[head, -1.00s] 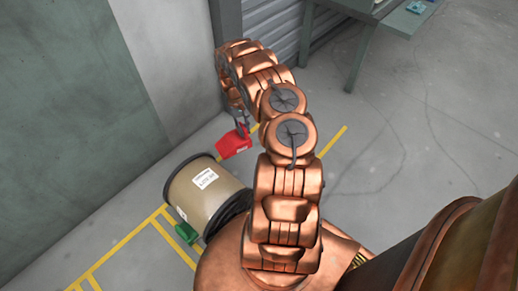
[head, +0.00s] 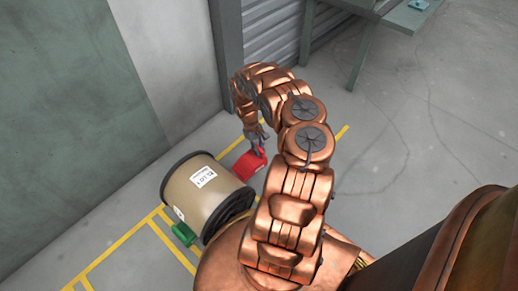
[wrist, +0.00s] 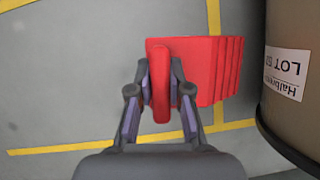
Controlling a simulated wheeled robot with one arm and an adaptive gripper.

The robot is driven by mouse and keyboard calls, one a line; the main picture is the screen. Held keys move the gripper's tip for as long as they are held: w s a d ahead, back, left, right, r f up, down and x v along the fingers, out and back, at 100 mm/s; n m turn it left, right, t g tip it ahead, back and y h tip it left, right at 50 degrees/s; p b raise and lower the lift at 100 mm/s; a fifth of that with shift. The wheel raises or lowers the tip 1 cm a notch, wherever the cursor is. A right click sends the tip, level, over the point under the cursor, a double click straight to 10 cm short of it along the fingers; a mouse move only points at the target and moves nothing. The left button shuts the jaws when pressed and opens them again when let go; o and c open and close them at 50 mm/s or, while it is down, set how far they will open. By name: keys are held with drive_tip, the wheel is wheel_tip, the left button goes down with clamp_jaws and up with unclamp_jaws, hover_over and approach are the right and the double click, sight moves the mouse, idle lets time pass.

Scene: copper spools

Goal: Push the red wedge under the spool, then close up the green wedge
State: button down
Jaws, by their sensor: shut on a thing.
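The tan spool (head: 190,183) with dark rims and a white label lies on its side on the floor. It shows at the right edge of the wrist view (wrist: 290,118). The red wedge (head: 245,167) is on the floor at its upper right. In the wrist view, a narrow strip of floor shows between the red wedge (wrist: 207,70) and the spool. My gripper (wrist: 160,92) is shut on the red wedge's upright handle; it also shows in the head view (head: 258,146). The green wedge (head: 183,233) is at the spool's lower left; whether it touches is unclear.
Yellow floor lines (head: 150,228) run around and beside the spool. A wall (head: 90,100) stands behind at left, with a grey post (head: 228,60) and a shutter. A grey table (head: 395,15) stands at the back. Open floor (head: 430,110) lies to the right.

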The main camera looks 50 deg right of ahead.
wheel_tip(320, 180, down, 5)
drive_tip(key=b, duration=0.3)
drive_tip(key=shift+w+b, duration=0.1)
drive_tip(key=shift+b, duration=0.25)
drive_tip(key=shift+f+b, duration=0.55)
drive_tip(key=shift+f, duration=0.95)
drive_tip(key=shift+f, duration=0.3)
drive_tip(key=c, duration=1)
unclamp_jaws()
drive_tip(key=v, duration=1.1)
drive_tip(key=shift+r, duration=0.5)
